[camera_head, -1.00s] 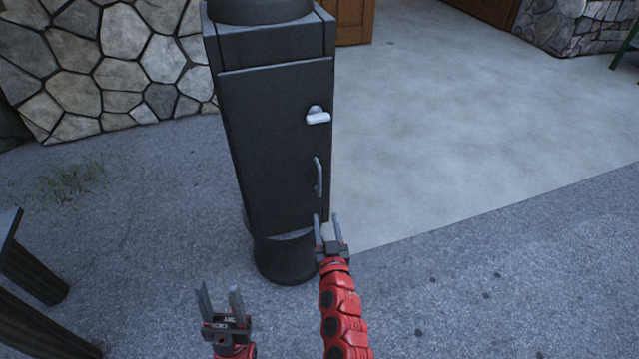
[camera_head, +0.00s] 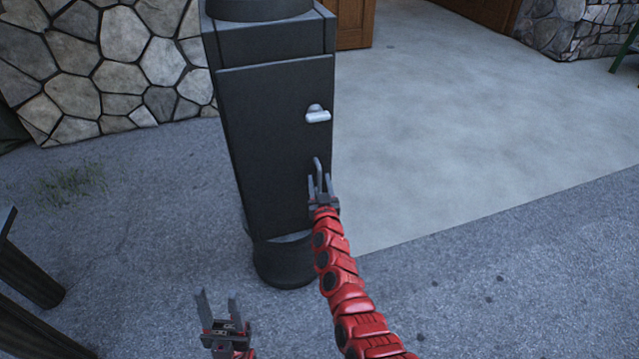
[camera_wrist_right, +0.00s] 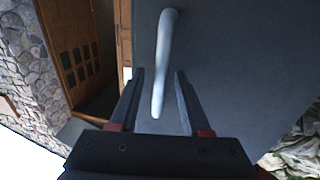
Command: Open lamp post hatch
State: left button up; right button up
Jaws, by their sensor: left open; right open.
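The dark lamp post base (camera_head: 270,45) stands upright with its flat hatch (camera_head: 268,130) shut. A silver latch knob (camera_head: 317,114) sits on the upper right of the hatch. My left gripper (camera_head: 217,304) is open and empty, low in front of the post.
A stone wall (camera_head: 100,60) stands behind at the left, and a wooden door (camera_head: 354,22) is at the back. Dark slatted legs (camera_head: 30,270) stand at the lower left. The pale concrete (camera_head: 450,110) to the right of the post is clear.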

jog(key=shift+w, duration=0.15)
grip_shut()
dwell(1.4)
